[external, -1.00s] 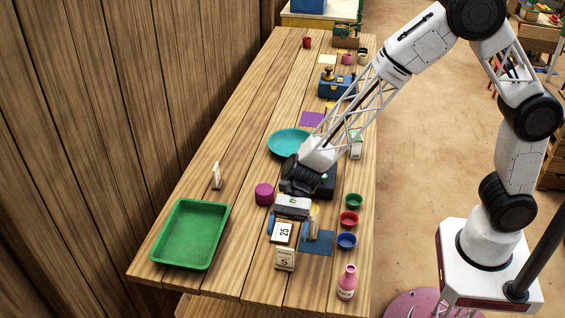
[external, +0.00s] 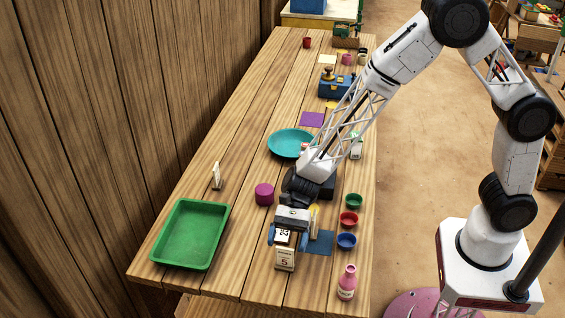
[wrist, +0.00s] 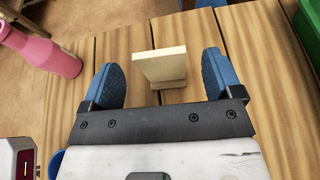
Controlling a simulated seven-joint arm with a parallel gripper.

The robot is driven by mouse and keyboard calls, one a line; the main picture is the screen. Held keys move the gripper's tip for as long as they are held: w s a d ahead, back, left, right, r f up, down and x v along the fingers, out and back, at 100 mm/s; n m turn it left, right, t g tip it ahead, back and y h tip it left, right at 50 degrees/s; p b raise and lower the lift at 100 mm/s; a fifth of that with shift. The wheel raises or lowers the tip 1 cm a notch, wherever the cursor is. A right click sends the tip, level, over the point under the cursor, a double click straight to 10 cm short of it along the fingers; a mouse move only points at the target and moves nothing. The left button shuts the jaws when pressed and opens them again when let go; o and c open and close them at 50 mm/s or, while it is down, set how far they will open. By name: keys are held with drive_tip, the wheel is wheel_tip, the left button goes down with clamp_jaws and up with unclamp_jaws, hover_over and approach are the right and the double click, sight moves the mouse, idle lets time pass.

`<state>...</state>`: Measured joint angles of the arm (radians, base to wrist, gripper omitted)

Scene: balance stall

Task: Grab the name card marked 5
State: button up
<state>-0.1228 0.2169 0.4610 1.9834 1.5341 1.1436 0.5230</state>
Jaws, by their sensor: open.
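The name card marked 5 (external: 285,260) stands upright near the front end of the wooden table, its printed face toward the external camera. In the wrist view its plain back (wrist: 160,67) stands between the two blue fingers. My gripper (external: 290,238) is open just behind the card, with the fingers apart on either side. In the wrist view my gripper (wrist: 165,80) shows gaps between the card and both fingers. Another card, marked 25 (external: 283,236), is partly hidden by my gripper in the external view.
A pink bottle (external: 347,284) stands to the right of the card, and it shows in the wrist view (wrist: 40,50). A green tray (external: 172,262) lies at left. Blue (external: 346,240), red and green bowls line the right. A magenta cylinder (external: 264,194) stands behind left. Table between tray and card is clear.

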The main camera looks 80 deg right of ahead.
sight(285, 254)
drive_tip(key=a+f, duration=0.1)
drive_tip(key=f, duration=0.2)
drive_tip(key=shift+a, duration=0.35)
drive_tip(key=shift+w+a+f, duration=0.1)
drive_tip(key=shift+a+f, duration=0.1)
drive_tip(key=shift+a, duration=0.4)
drive_tip(key=c, duration=1.1)
drive_tip(key=shift+r, duration=0.15)
drive_tip(key=shift+r, duration=4.85)
